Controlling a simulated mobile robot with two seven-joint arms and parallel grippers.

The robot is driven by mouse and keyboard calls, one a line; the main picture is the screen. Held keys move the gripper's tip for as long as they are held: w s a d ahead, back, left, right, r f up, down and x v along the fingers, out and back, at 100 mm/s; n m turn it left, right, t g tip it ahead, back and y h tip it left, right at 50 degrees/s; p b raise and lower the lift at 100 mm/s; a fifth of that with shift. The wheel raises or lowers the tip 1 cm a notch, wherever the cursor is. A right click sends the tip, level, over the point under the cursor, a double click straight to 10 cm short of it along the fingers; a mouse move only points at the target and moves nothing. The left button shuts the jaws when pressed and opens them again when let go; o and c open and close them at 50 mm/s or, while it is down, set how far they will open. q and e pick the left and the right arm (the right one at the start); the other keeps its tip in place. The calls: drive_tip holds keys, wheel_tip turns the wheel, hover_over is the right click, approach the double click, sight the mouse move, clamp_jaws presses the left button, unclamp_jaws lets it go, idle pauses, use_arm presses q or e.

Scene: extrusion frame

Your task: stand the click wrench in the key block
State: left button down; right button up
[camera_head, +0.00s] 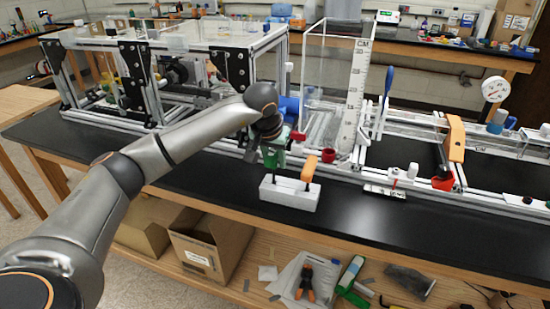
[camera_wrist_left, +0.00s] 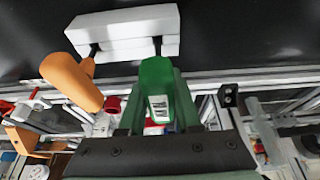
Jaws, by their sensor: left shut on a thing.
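The key block (camera_head: 290,194) is a white block on the black bench top, in the lower middle of the head view. It also shows at the top of the wrist view (camera_wrist_left: 125,28). My left gripper (camera_head: 272,147) is shut on the click wrench (camera_wrist_left: 156,88), a green handle with a pale label, just above the block's left end in the head view. The wrench's dark shaft points down and meets the block; I cannot tell how deep it sits. The gripper partly hides the wrench. My right gripper is out of view.
An orange-handled key (camera_head: 309,169) stands in the block's other end, close beside the wrench. Behind are aluminium rails, a clear tank (camera_head: 328,70) with a scale and a red cup (camera_head: 329,155). The bench's front edge lies close before the block; bench to its right is clear.

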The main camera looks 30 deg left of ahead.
use_arm(q)
drive_tip(key=shift+f+b, duration=0.5)
drive_tip(key=shift+f, duration=0.45)
drive_tip(key=c, duration=0.5)
unclamp_jaws()
drive_tip(key=v, duration=1.2)
drive_tip(key=shift+s+d+r, duration=0.1)
drive_tip(key=shift+s+r, duration=0.1)
drive_tip(key=shift+r, duration=0.05)
